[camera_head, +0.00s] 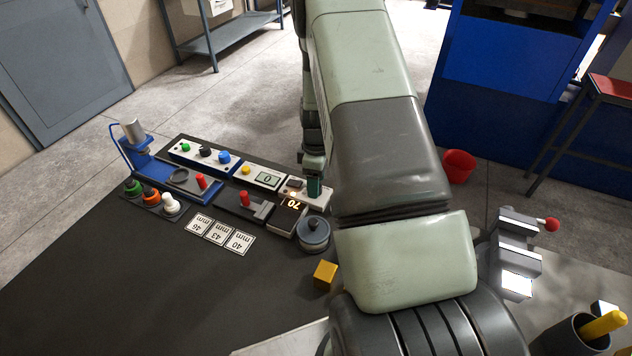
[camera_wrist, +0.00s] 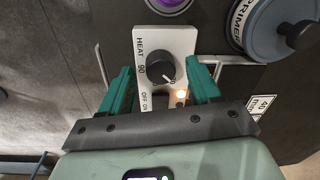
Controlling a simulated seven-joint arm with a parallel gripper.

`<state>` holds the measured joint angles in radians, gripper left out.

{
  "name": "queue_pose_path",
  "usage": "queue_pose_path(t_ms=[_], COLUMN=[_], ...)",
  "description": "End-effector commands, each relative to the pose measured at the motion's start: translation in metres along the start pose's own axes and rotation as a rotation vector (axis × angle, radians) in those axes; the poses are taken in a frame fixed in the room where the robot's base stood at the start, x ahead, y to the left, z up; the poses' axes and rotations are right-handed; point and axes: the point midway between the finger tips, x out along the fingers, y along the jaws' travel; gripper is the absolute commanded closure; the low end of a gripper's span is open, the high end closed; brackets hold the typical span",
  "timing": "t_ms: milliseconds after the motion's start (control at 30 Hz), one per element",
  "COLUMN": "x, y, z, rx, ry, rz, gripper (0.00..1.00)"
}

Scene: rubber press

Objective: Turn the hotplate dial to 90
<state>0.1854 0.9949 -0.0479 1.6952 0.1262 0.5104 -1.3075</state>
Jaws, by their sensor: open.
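The hotplate's white control panel (camera_wrist: 145,45) fills the middle of the wrist view, marked HEAT, 90 and OFF ON. Its round black dial (camera_wrist: 159,70) has a white pointer mark toward the lower right. My gripper (camera_wrist: 162,77) is open, one green finger left of the panel and one right. No finger visibly touches the dial. In the head view, the hotplate display (camera_head: 291,204) glows with 70, and my gripper (camera_head: 314,187) hangs beside the panel, partly hiding it.
A grey lidded PRIMER pot (camera_head: 313,233) stands close to the hotplate. A yellow block (camera_head: 325,274) lies nearby on the dark table (camera_head: 180,300). A panel with a 0 display (camera_head: 267,179), size cards (camera_head: 219,233) and several coloured knobs lie to the left. The table's front left is clear.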

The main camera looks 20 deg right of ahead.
Motion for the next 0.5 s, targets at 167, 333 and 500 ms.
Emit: queue_pose_path(t_ms=[167,333,500], x=[0.0073,0.0072,0.0071], y=[0.0,0.0,0.0], z=[-0.0001,-0.0001,-0.0001], rx=[0.001,0.001,0.0], ry=[0.0,0.0,0.0], rz=[0.001,0.001,0.001], gripper=[0.38,0.38,0.58])
